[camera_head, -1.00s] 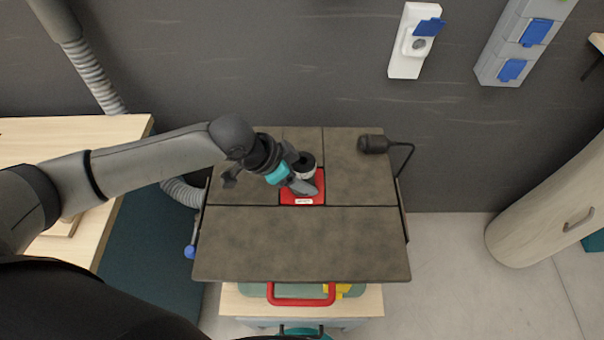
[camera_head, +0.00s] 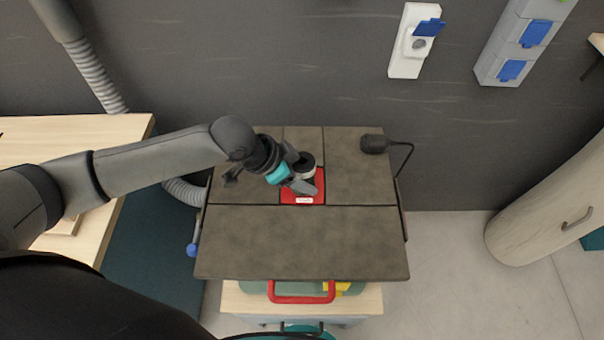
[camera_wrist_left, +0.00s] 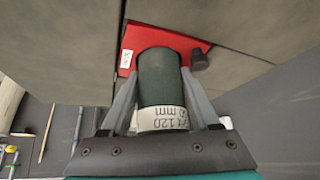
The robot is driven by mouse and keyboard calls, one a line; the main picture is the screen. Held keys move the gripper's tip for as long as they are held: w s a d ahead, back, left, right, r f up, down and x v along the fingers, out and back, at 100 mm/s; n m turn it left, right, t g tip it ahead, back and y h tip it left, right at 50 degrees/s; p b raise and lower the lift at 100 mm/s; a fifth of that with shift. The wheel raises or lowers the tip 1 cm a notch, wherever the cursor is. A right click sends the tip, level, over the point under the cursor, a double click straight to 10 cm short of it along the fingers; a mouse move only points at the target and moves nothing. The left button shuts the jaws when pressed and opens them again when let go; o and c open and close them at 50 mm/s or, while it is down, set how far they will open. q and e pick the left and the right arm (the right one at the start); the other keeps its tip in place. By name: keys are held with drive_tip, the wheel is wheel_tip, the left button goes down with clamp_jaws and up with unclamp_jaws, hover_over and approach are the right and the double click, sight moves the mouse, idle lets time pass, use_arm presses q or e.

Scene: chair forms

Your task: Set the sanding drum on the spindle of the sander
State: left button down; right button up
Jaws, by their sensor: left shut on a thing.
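The sanding drum (camera_head: 306,161) is a dark green cylinder with a white printed band. It also shows in the left wrist view (camera_wrist_left: 158,82). My left gripper (camera_head: 299,172) is shut on it, one finger on each side, over the sander's red insert plate (camera_head: 303,199). In the left wrist view, a short dark post (camera_wrist_left: 200,60) stands at the plate beside the drum, apart from it in the picture; it may be the spindle. The drum hides part of the plate, and I cannot tell the gap between them. My right gripper is not in view.
The sander's grey-brown table (camera_head: 300,245) is clear around the plate. A black lamp-like part (camera_head: 374,144) on a bent arm stands at its back right. A wooden bench (camera_head: 75,140) is at the left. A red handle (camera_head: 302,299) shows below the front edge.

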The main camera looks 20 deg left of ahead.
use_arm(q)
drive_tip(key=shift+f, duration=0.1)
drive_tip(key=shift+c, duration=0.2)
unclamp_jaws()
